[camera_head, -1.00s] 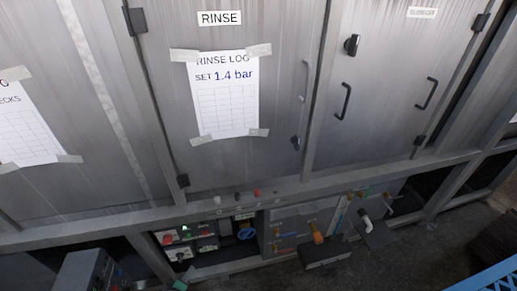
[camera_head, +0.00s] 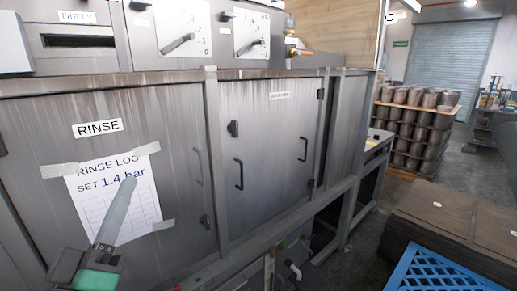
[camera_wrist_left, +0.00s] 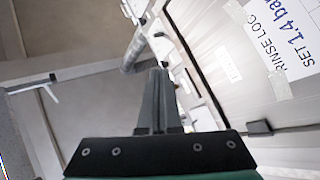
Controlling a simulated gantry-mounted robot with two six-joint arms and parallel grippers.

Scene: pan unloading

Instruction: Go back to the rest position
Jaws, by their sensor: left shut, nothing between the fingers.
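My left gripper (camera_head: 116,212) is at the lower left of the head view, pointing up in front of the rinse log sheet (camera_head: 88,203). Its fingers are closed together with nothing between them. In the left wrist view the shut fingers (camera_wrist_left: 157,100) point up the picture. The sheet, taped to the grey RINSE door (camera_head: 45,145), reads "SET 1.4 bar" and is partly covered by the gripper. It also shows at the upper right of the left wrist view (camera_wrist_left: 287,30). My right gripper is in neither view.
A second grey door (camera_head: 270,150) with black handles stands right of the RINSE door. Lever panels (camera_head: 182,30) sit above. A blue crate (camera_head: 425,268), brown stacked slabs (camera_head: 455,215) and a loaded pallet (camera_head: 415,125) stand at the right. Floor (camera_head: 365,225) shows between machine and slabs.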

